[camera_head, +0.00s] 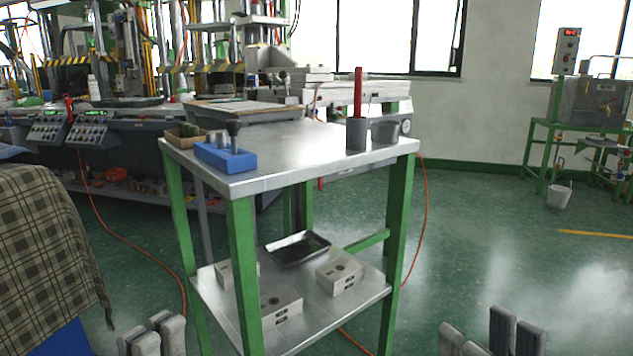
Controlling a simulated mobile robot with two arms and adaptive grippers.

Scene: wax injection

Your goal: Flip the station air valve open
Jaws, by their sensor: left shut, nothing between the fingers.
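I cannot make out the station air valve for certain. A wax injection station (120,118) with control boxes and frames stands at the back left behind the green-legged table. A small upright red part (69,106) shows by its control boxes, too small to tell what it is. A round gauge (406,126) shows at the machine behind the table's right end. My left gripper (154,338) is shut and empty at the bottom left edge, far from the station. My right gripper (490,335) is at the bottom right edge, its fingers apart with nothing seen between them.
An orange hose (130,240) crosses the floor.

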